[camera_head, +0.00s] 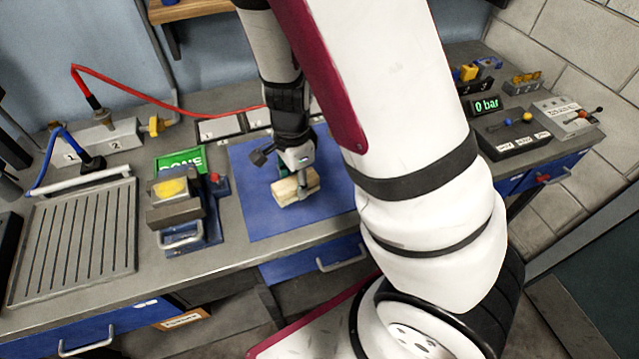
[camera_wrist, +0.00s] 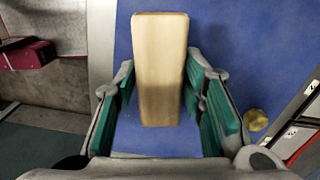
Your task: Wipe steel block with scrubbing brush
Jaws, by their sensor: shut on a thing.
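My gripper (camera_head: 301,178) is shut on the scrubbing brush (camera_head: 287,192), a pale wooden block over the blue mat. In the wrist view the brush (camera_wrist: 160,65) stands between the green-padded fingers of my gripper (camera_wrist: 164,105). Its bristles are not visible. Whether it touches the mat is unclear. A grey block (camera_head: 163,213), which looks like the steel block, sits in a blue holder left of the mat. It has a yellow patch on top. My gripper is apart from it, to its right.
The blue mat (camera_head: 253,210) lies on the grey bench. A green sign (camera_head: 181,160) stands behind the block. A ribbed drain tray (camera_head: 75,240) is at the left. Red and blue hoses run behind. A yellow lump (camera_wrist: 256,119) lies on the mat. Control boxes (camera_head: 515,133) stand at the right.

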